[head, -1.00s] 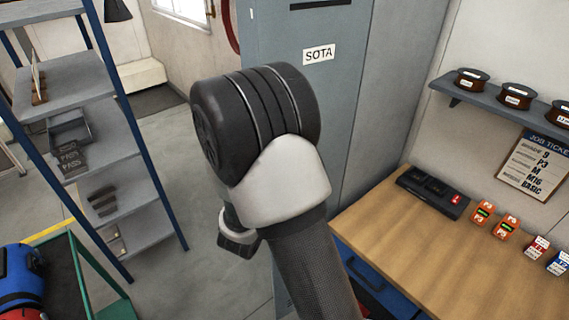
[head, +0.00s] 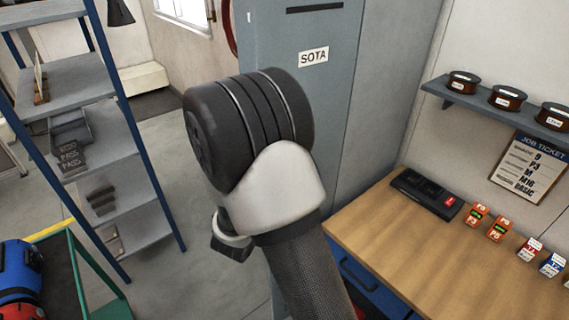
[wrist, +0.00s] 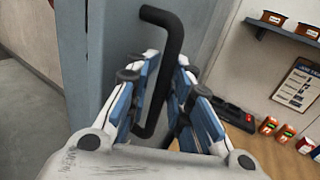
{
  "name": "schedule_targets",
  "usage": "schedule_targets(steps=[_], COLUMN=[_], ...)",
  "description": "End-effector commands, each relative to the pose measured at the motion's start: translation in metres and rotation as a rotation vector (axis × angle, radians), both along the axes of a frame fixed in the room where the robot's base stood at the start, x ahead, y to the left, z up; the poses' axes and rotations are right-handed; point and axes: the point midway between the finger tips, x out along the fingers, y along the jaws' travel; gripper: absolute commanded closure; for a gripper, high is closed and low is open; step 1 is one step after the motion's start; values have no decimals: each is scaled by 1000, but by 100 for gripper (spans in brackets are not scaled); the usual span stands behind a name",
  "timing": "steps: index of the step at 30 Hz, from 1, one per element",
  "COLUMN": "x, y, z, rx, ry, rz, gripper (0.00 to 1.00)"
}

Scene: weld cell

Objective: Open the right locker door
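The grey-blue locker (head: 300,110) stands at the upper middle of the head view, with a "SOTA" label and a dark slot on its front. My arm covers its lower front, and my gripper is hidden there. In the wrist view, a black bent handle (wrist: 172,45) stands out before the grey locker face (wrist: 120,25). My gripper (wrist: 167,60) has its blue-and-white fingers on either side of the handle's long part. Some space shows between fingers and handle, so they look open around it. I see no clear gap at the door's edge.
A wooden workbench (head: 430,265) with a black device and small boxes stands right of the locker. A wall shelf (head: 490,105) holds spools. A blue-posted rack (head: 85,95) and a green-framed cart (head: 110,300) stand left. Grey floor is free between rack and locker.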

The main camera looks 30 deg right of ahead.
Motion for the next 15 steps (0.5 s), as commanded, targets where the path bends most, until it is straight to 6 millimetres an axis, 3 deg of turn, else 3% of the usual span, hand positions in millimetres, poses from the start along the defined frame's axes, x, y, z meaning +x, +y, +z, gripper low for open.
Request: schedule_targets(steps=[8,15], x=[-1,-18], y=[0,28], z=[0,0], rx=[-1,-1], ry=[2,3], rz=[-3,4], gripper=[81,81])
